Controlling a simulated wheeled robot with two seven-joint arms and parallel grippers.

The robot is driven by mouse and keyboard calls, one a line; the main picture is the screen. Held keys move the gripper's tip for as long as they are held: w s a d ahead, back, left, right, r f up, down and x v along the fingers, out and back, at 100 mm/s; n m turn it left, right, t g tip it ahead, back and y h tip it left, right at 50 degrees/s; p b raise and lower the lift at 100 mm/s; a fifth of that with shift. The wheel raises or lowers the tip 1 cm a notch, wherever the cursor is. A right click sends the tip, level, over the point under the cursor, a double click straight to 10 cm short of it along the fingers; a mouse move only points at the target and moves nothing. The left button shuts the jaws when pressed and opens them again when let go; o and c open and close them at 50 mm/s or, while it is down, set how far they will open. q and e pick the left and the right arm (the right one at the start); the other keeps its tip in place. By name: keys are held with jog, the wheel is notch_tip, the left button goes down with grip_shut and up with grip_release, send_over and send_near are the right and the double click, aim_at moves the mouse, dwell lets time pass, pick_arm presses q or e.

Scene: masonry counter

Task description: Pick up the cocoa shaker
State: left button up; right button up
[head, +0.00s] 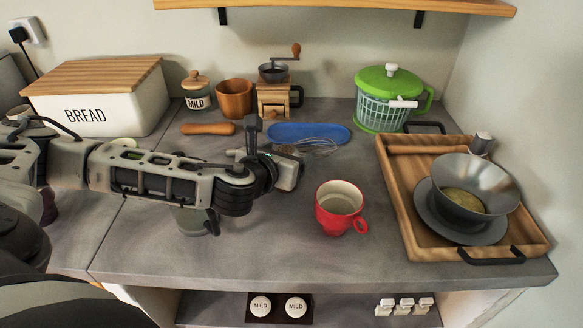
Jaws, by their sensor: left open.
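A small cylinder with a pale metallic top (481,142) stands at the back right corner of the wooden tray; it may be the cocoa shaker, but I see no label on it. A grey-green round container (190,221) stands on the counter, mostly hidden under my left arm, and I cannot tell what it is. My left gripper (272,157) is open and empty above the middle of the counter, in front of the blue dish and well left of the tray. My right gripper is not in view.
A red mug (340,207) stands right of my left gripper. The wooden tray (401,208) holds a metal bowl (487,178). The front counter is clear.

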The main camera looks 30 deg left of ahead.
pick_arm(q)
jog(key=shift+s+r, duration=0.1)
jog(key=shift+s, duration=0.05)
jog(key=shift+c, duration=0.7)
jog(key=c, duration=1)
jog(key=shift+r, duration=0.1)
